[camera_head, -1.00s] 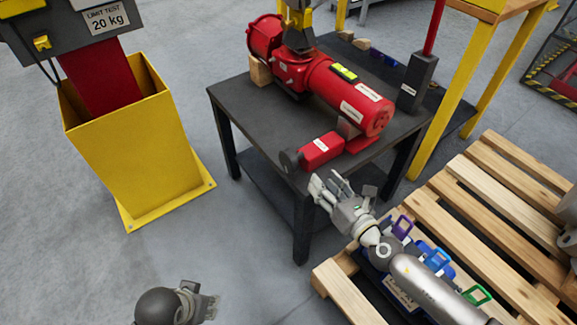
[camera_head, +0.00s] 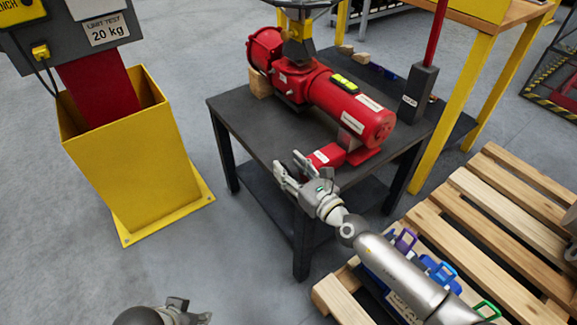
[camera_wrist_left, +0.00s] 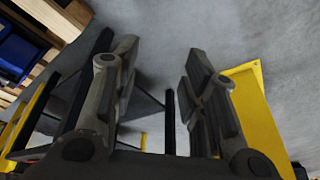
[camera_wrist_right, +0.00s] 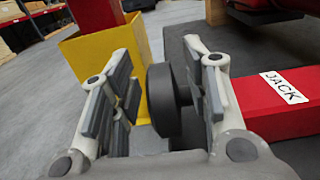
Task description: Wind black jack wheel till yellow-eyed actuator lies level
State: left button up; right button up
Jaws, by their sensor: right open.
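The red actuator (camera_head: 318,88) lies on the dark table, with a yellow level vial (camera_head: 345,83) on top; whether it is level is too small to tell. The red jack (camera_head: 327,158) stands under its near end and shows its JACK label in the right wrist view (camera_wrist_right: 262,105). The black jack wheel (camera_wrist_right: 164,100) appears between the spread fingers of my open right gripper (camera_wrist_right: 160,95); contact is not visible. In the head view my right gripper (camera_head: 290,172) hides the wheel. My left gripper (camera_wrist_left: 165,90) is open and empty, away from the table.
The dark table (camera_head: 240,120) has a black block with a red post (camera_head: 418,90) at its right. A yellow bin (camera_head: 125,155) stands left. A wooden pallet (camera_head: 480,215) with coloured-handled items lies at right. Grey floor is open between bin and table.

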pick_arm(q)
jog(key=shift+s+r, duration=0.15)
jog(key=shift+r, duration=0.1)
pick_arm(e)
jog(key=shift+w+a, duration=0.3)
jog(key=shift+w, duration=0.1)
grip_shut()
